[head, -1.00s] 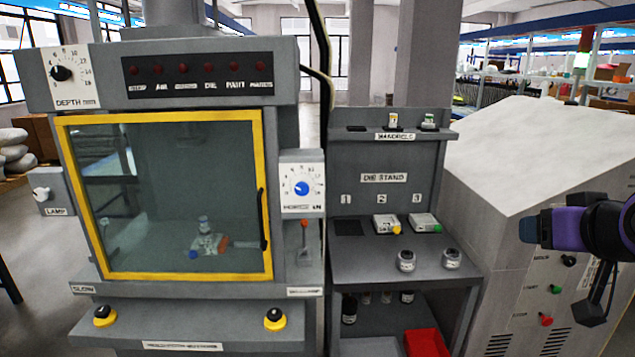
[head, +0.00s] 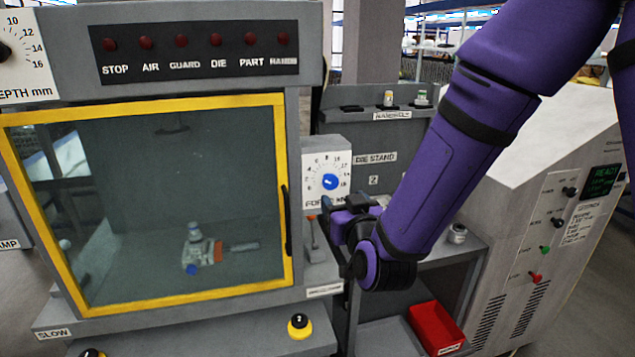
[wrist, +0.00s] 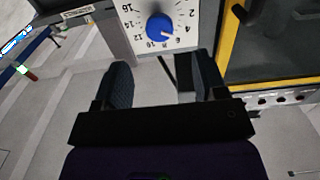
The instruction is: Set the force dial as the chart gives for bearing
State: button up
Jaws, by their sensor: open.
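The force dial is a round blue knob (head: 330,181) on a white numbered plate (head: 314,165), on the press's right post. Its pointer setting is too small to read surely. In the wrist view the knob (wrist: 160,27) is upside down, beyond my fingertips. My gripper (head: 337,215) is in front of the post, just below the dial, and partly covers the plate's lower label. In the wrist view my gripper (wrist: 162,78) is open, its dark fingers apart with nothing between them and the knob a little beyond. I cannot make out a chart for bearing.
The yellow-framed guard door (head: 285,200) is left of the dial and closed. A small lever (head: 312,233) stands below the dial, near my gripper. The die stand (head: 375,135) is behind my arm. A red bin (head: 436,328) sits low right, beside a grey cabinet (head: 535,215).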

aim_at(331, 184)
jog(key=x, duration=0.9)
jog(key=shift+w, duration=0.35)
jog(key=shift+c, duration=0.2)
jog(key=c, duration=0.9)
